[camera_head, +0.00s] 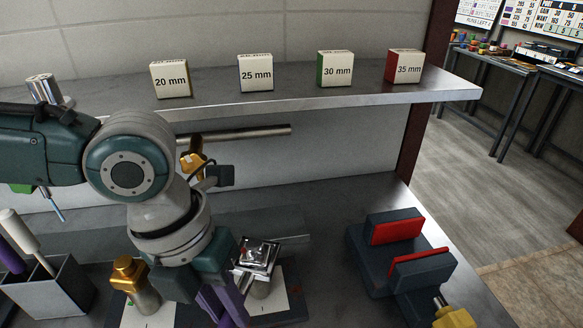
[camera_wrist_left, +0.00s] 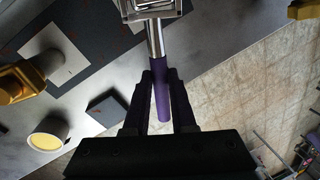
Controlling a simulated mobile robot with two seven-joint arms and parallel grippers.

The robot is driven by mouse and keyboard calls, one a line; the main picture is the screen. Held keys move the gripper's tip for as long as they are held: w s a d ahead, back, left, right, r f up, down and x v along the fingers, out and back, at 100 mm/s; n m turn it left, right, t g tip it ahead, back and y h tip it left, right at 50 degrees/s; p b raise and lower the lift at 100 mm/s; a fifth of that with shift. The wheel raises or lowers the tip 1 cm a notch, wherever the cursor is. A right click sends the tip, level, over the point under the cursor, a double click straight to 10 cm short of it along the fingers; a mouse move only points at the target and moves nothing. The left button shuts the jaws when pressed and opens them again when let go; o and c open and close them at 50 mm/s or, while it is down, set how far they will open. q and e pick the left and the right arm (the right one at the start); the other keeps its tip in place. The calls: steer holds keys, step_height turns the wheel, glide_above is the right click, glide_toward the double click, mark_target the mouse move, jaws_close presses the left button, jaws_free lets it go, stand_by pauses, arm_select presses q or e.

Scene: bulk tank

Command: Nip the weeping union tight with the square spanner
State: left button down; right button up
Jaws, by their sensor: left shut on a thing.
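My left gripper (camera_wrist_left: 160,82) is shut on the purple handle of the square spanner (camera_wrist_left: 162,98). The spanner's silver shaft runs from the fingers to a square head at the top of the left wrist view. In the head view the square spanner head (camera_head: 258,254) is at the top of a short metal fitting (camera_head: 261,289) on a white plate. I cannot tell whether the head is seated around it or just above it. A gold-capped fitting (camera_head: 128,272) stands to its left. Which union weeps is not visible. My right gripper is not in view.
Blocks marked 20 mm (camera_head: 171,81), 25 mm (camera_head: 256,74), 30 mm (camera_head: 335,70) and 35 mm (camera_head: 405,68) stand on the shelf. A red-jawed vise (camera_head: 425,272) is at the right. A grey holder (camera_head: 55,295) with handles is at the left.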

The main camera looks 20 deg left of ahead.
arm_select(q)
steer(key=shift+d+r+n, duration=0.1)
steer(key=shift+d+n, duration=0.15)
steer(key=shift+n, duration=0.05)
steer(key=shift+r+p, duration=3.45)
steer(key=shift+p, duration=0.15)
